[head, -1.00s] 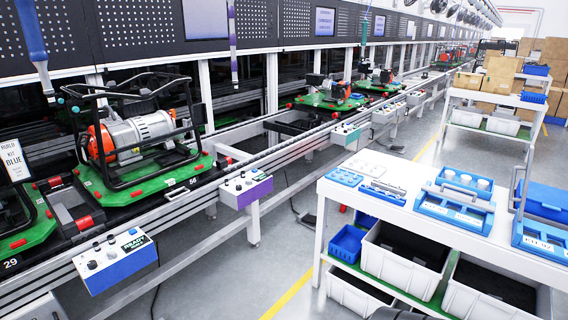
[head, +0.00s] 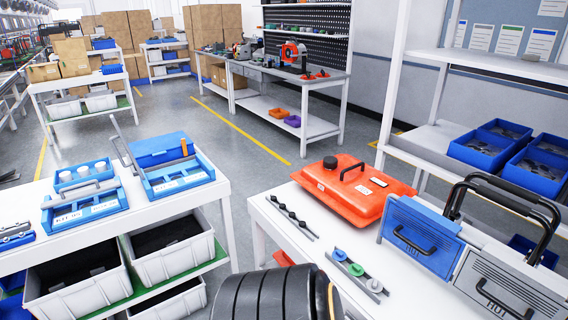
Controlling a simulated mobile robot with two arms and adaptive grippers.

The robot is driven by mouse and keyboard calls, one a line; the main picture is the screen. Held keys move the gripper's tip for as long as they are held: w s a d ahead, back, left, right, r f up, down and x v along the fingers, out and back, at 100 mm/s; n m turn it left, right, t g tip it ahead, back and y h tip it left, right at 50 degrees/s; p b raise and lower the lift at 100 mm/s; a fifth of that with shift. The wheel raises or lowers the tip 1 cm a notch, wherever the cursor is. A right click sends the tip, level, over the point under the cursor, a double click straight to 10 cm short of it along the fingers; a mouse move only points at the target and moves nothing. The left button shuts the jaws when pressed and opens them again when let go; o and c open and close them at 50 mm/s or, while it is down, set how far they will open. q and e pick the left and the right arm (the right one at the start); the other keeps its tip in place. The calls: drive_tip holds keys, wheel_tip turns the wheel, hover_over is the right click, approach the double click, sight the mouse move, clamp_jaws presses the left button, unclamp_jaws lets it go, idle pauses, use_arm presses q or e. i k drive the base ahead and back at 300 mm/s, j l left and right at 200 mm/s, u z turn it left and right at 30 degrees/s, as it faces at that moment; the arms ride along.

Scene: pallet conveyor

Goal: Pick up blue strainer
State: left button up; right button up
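A grey rail (head: 328,258) lies on the white table at the right of the head view. It holds a small blue round piece (head: 340,254), a green one (head: 356,269) and a grey-blue one (head: 374,285) in a row. The blue piece may be the blue strainer, but it is too small to tell for sure. Neither gripper shows. A dark rounded part at the bottom centre looks like my arm.
The right table (head: 259,214) also bears an orange tank (head: 345,190), a rod with dark knobs (head: 291,216), blue and grey HUT panels and a black frame. A white cart (head: 226,191) with blue kit trays (head: 85,208) stands left. Floor shows between them.

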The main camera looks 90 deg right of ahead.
sight(339, 254)
drive_tip(key=z, duration=3.2)
drive_tip(key=i+j+z, duration=0.1)
drive_tip(key=z, duration=0.3)
drive_tip(key=j+z, duration=0.15)
drive_tip(key=z, duration=0.3)
